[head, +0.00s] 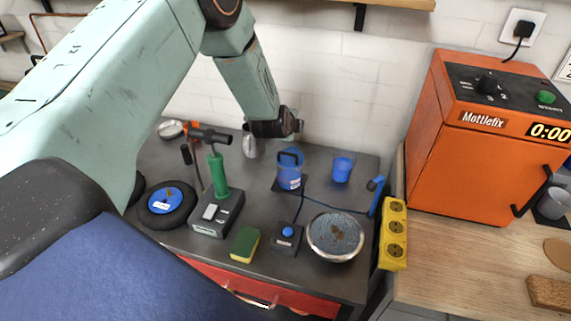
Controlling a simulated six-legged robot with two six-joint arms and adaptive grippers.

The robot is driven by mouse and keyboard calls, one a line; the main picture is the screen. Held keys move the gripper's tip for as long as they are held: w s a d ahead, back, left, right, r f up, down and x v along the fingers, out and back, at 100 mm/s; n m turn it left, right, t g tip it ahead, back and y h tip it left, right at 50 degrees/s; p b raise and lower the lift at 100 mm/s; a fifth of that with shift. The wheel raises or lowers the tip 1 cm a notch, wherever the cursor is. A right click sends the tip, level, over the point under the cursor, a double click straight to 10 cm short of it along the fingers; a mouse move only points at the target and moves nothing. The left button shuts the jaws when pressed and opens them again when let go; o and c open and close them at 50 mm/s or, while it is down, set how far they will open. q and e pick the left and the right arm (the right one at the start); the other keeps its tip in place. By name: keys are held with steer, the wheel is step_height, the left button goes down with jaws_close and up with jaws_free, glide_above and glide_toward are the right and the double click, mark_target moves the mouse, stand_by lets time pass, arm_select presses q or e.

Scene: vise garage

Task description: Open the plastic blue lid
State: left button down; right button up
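A blue container (290,178) stands on a dark base in the middle of the grey workbench. Its top (290,156) is darker blue and looks like a raised lid or rim; I cannot tell which, or whether it is closed. A smaller blue cup (342,168) stands just right of it. My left arm reaches in from the upper left. Its gripper (294,123) appears above and behind the blue container, apart from it. The fingers are small and seen edge-on, so their opening is unclear. My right gripper is not in view.
A green-handled tool on a grey base (217,205), a blue-centred wheel (167,200), a sponge (245,244), a blue-button box (287,238) and a round bowl (335,237) crowd the bench (355,278). Yellow sockets (394,233) and an orange oven (480,140) are at right.

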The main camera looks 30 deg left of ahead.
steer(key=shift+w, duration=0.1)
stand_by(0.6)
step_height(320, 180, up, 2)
steer(key=shift+p, duration=0.95)
